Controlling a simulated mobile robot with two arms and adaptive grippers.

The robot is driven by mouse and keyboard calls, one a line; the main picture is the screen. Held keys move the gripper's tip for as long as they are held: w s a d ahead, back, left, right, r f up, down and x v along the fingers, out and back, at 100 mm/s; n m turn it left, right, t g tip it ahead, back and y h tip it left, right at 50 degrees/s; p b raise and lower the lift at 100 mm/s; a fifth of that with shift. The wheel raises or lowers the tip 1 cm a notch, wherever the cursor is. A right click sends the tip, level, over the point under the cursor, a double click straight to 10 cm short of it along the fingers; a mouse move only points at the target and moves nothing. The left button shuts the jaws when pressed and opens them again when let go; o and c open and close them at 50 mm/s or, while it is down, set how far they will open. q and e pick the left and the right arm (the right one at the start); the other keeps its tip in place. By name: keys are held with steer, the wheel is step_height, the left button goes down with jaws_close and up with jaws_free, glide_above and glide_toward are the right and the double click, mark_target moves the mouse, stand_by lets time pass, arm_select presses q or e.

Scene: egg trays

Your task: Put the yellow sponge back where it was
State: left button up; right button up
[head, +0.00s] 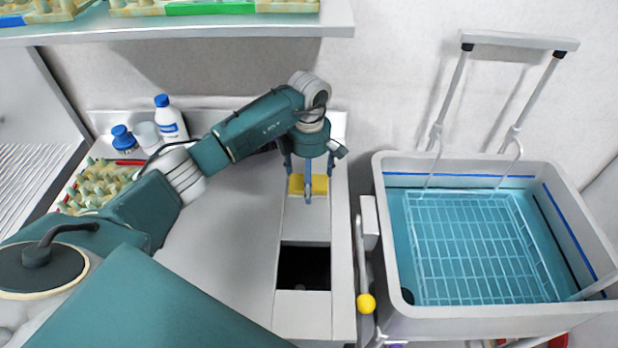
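The yellow sponge (320,185) is a small flat block at the back of the narrow strip on the right side of the grey worktop. My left gripper (309,186) points down right at the sponge, with one finger in front of it and covering part of it. Whether the fingers press on the sponge, and whether it rests on the surface or is slightly raised, I cannot tell. My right gripper is not in view.
A dark square opening (304,268) lies in front of the sponge. A grey basin (385,230) with blue water and a wire basket (475,250) stands to the right. A yellow-knobbed lever (365,303) is between them. Bottles (170,122) and an egg tray (95,185) are at the left.

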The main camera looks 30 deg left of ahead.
arm_select(q)
steer(key=shift+r, duration=0.3)
step_height(320, 180, up, 6)
steer(key=shift+r+b, duration=0.1)
steer(key=shift+b, duration=1.05)
steer(key=shift+r, duration=0.45)
